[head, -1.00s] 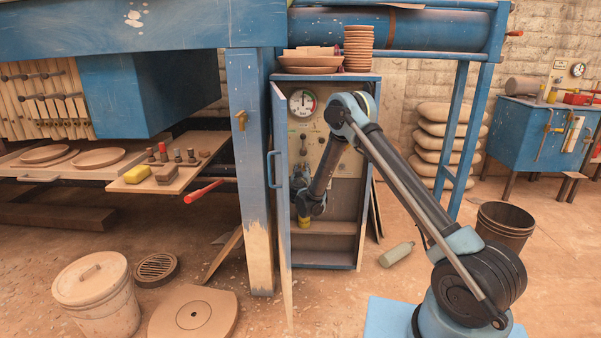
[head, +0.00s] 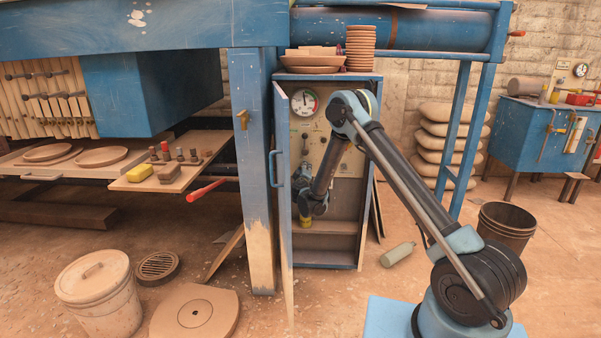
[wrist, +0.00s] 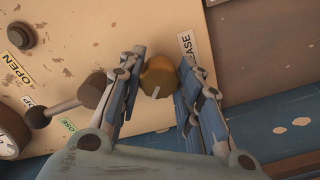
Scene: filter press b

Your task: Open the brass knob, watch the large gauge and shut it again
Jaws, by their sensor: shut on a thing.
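The brass knob (wrist: 158,77) sits on the cream panel inside the open cabinet, with a pale mark on its face. My gripper (wrist: 160,85) is shut on it, one finger on each side. In the head view my gripper (head: 306,212) is low in the cabinet, with a yellow bit of the knob (head: 305,223) just below it. The large gauge (head: 304,102) is at the panel's top, with a white face and green and red on its rim. Its needle points about straight up; the exact reading is too small to tell.
The open blue cabinet door (head: 281,190) stands just left of my forearm. A lever with a brown knob (wrist: 93,90) is close left of my fingers. A dark knob (wrist: 21,36) and a small dial (wrist: 10,132) are farther left. Bowls (head: 311,61) stand on the cabinet.

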